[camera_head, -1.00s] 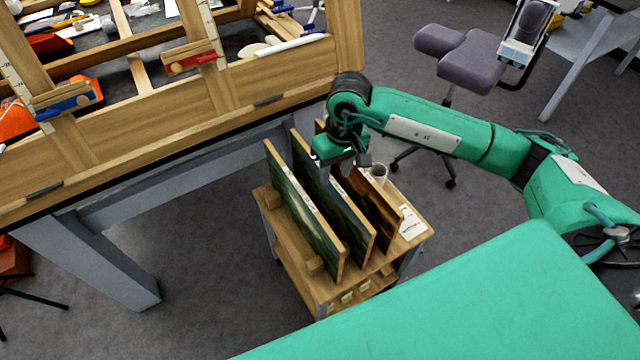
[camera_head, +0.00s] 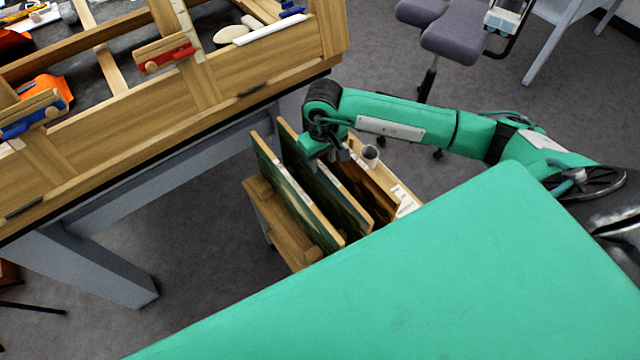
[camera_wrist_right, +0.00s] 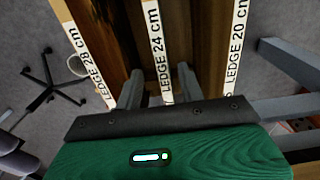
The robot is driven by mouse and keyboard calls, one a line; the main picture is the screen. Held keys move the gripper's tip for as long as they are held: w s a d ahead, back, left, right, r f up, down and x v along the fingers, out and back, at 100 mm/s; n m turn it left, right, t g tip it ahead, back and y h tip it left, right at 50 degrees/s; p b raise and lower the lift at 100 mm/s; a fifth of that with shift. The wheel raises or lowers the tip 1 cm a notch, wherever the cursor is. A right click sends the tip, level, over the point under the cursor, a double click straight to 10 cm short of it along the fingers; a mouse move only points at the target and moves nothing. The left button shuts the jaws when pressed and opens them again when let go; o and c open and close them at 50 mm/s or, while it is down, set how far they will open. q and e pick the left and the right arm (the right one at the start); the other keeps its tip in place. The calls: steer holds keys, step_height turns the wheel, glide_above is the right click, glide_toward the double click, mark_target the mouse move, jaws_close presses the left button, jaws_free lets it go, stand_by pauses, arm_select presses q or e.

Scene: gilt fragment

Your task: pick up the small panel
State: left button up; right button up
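Three panels stand upright side by side in a small wooden cart in the head view: a left panel (camera_head: 285,185), a middle panel (camera_head: 325,190) and a brown right panel (camera_head: 375,195) partly hidden. I cannot tell for sure which is the small one. My right gripper (camera_head: 337,158) is over the panels, pointing down. In the right wrist view its two fingers (camera_wrist_right: 160,88) are apart, with the edge strip marked "LEDGE 24 cm" (camera_wrist_right: 157,45) between them. I cannot tell whether they touch it. My left gripper is out of view.
A large wooden-edged workbench (camera_head: 150,130) stands close on the left. A grey-purple chair (camera_head: 465,40) is behind. Strips marked "LEDGE 28 cm" (camera_wrist_right: 90,55) and "LEDGE 20 cm" (camera_wrist_right: 237,45) flank the fingers.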

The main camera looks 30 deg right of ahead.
mark_target(320, 164)
steer(key=f, duration=0.1)
steer(key=f+p, duration=0.1)
steer(key=f, duration=0.2)
steer(key=shift+w+a+f+p, duration=0.15)
steer(key=shift+a+p, duration=0.15)
steer(key=shift+d+f, duration=0.1)
steer(key=shift+f, duration=0.15)
jaws_close()
steer(key=shift+w+r, duration=0.1)
